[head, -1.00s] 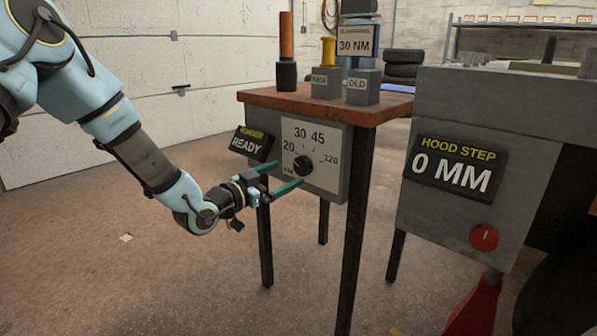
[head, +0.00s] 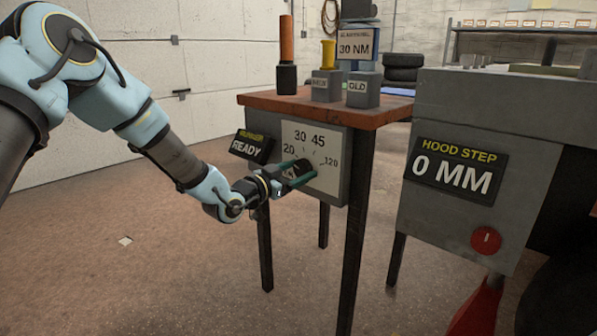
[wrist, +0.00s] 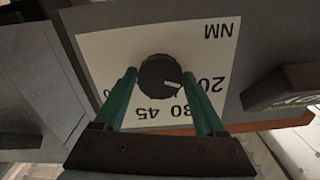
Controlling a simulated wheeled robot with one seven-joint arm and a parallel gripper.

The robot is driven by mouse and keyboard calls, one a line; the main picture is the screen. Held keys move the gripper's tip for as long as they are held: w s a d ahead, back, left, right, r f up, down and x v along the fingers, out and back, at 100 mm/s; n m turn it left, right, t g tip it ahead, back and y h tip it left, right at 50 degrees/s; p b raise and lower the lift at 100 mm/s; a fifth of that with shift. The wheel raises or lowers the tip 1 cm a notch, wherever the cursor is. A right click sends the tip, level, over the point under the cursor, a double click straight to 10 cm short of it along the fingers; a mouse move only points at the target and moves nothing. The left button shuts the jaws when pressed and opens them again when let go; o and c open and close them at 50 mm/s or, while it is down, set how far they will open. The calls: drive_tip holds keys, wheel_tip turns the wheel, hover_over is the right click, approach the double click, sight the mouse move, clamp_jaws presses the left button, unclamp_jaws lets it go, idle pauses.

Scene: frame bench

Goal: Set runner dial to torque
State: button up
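The runner dial is a black round knob (head: 304,166) on a white scale plate (head: 324,142) marked 20, 30, 45 and 120. In the wrist view the knob (wrist: 156,72) and scale plate (wrist: 110,50) appear upside down, and the knob's white mark points roughly toward 20. My gripper (head: 301,171) is at the dial. In the wrist view its green fingers (wrist: 159,73) are apart, one on each side of the knob; I cannot tell whether they touch it. A card (head: 357,46) above the bench reads 30 NM. A black display (head: 252,147) reads READY.
The dial box hangs under a reddish bench top (head: 300,106) carrying NEW and OLD blocks (head: 362,88) and an orange-and-black post (head: 287,55). At right stands a grey cabinet (head: 420,215) with a HOOD STEP 0 MM display (head: 453,170) and a red knob (head: 485,240).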

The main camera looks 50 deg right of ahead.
drive_tip(key=c, duration=0.9)
drive_tip(key=shift+f+b, duration=0.1)
drive_tip(key=shift+b, duration=0.25)
drive_tip(key=m+b, duration=0.3)
drive_tip(key=b, duration=0.1)
drive_tip(key=shift+f+m, duration=0.15)
drive_tip(key=shift+m, duration=0.25)
drive_tip(key=m+b, duration=0.3)
drive_tip(key=shift+m+b, duration=0.3)
drive_tip(key=shift+b, duration=0.1)
drive_tip(key=shift+m+b, duration=0.55)
drive_tip(key=shift+m, duration=0.05)
drive_tip(key=o, duration=1.3)
drive_tip(key=shift+r, duration=0.2)
